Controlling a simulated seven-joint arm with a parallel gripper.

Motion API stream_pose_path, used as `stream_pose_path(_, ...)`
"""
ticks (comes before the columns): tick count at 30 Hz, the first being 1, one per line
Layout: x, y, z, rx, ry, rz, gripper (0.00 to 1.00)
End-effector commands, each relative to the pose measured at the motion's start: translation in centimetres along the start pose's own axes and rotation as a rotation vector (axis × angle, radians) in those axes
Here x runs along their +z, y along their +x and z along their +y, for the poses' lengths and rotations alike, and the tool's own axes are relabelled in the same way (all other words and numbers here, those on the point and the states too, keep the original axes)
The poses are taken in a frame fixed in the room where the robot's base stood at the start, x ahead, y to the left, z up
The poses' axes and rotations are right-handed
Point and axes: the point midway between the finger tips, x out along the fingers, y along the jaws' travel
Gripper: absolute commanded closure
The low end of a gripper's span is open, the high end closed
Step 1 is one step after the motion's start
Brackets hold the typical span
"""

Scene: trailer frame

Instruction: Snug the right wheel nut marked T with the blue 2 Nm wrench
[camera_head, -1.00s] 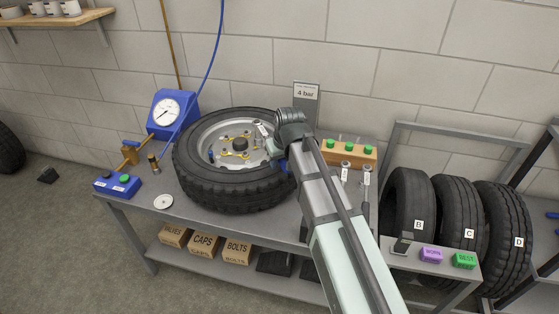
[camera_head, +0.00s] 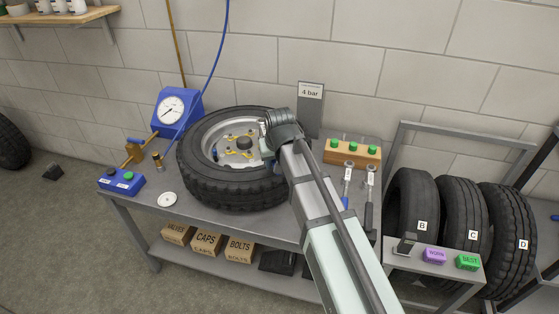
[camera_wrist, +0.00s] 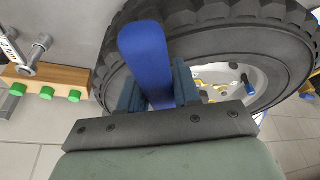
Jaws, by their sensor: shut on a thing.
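My gripper (camera_head: 268,150) is over the right part of the wheel (camera_head: 240,195), which lies flat on the bench. In the wrist view my gripper (camera_wrist: 158,85) is shut on a blue wrench handle (camera_wrist: 145,55). The wrench's working end is hidden there, and a small white tag (camera_head: 262,130) shows beside the gripper in the head view. The wheel's nuts sit around the hub (camera_head: 242,143) with yellow markers by them. I cannot read the nut letters, and my gripper covers the right side of the rim. I cannot tell whether the wrench touches a nut.
Two tagged wrenches (camera_head: 348,174) lie on the bench to the right, before a wooden block with green knobs (camera_head: 354,150). A "4 bar" sign (camera_head: 311,95) stands behind. A blue gauge (camera_head: 175,112) and a blue button box (camera_head: 121,181) are at left. Tyres (camera_head: 414,205) stand right.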

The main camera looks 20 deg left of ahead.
Motion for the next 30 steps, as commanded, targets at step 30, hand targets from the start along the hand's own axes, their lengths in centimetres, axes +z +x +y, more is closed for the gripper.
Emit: stream_pose_path(30, -0.3, 0.1, -3.4, 0.054, 0.151, -0.001, 1.0)
